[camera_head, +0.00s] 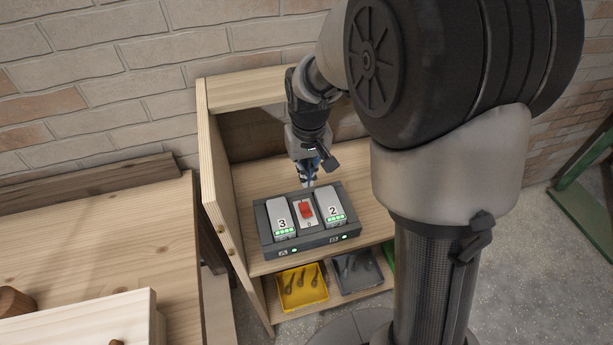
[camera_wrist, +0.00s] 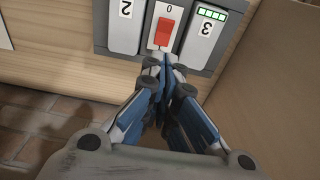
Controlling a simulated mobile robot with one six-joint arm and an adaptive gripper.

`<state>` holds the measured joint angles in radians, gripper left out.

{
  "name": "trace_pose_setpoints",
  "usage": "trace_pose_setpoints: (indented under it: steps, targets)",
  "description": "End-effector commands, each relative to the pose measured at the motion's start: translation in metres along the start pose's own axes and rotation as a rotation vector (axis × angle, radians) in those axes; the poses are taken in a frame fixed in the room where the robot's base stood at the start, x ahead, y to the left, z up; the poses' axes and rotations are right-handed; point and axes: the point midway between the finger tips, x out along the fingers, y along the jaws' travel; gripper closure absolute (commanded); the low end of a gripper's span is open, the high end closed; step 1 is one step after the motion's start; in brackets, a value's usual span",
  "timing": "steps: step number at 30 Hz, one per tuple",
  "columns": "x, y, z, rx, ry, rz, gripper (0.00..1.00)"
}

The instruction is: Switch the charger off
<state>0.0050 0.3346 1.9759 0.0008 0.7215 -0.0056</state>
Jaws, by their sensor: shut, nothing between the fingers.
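The charger (camera_head: 264,232) is a dark grey box on the wooden shelf unit. It holds a battery marked 3 (camera_head: 281,214) on the left and one marked 2 (camera_head: 331,206) on the right, with green lights lit on both. Two green lights also glow on its front face. A red switch (camera_head: 306,210) sits on a pale plate between the batteries. In the wrist view the red switch (camera_wrist: 165,31) shows below a "0" mark. My gripper (camera_head: 310,184) is shut and empty, just behind the switch. In the wrist view its fingertips (camera_wrist: 166,62) are close to the switch plate; I cannot tell whether they touch.
The shelf unit has a wooden side panel (camera_head: 217,185) on the left and a brick wall behind. A yellow tray (camera_head: 302,289) with tools and a grey tray (camera_head: 357,270) are on the shelf below. A wooden table (camera_head: 140,235) stands at left.

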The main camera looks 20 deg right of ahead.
Motion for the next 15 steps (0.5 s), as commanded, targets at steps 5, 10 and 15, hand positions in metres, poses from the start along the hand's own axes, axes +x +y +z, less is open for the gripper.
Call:
trace_pose_setpoints:
  steps: [5, 10, 15]
  targets:
    - [0.044, 0.0, 0.001, 0.0, -0.004, 0.0, 1.0]
    - [0.079, 0.0, 0.002, 0.0, -0.004, 0.0, 1.0]
    - [0.097, 0.0, 0.015, 0.0, -0.002, 0.0, 1.0]
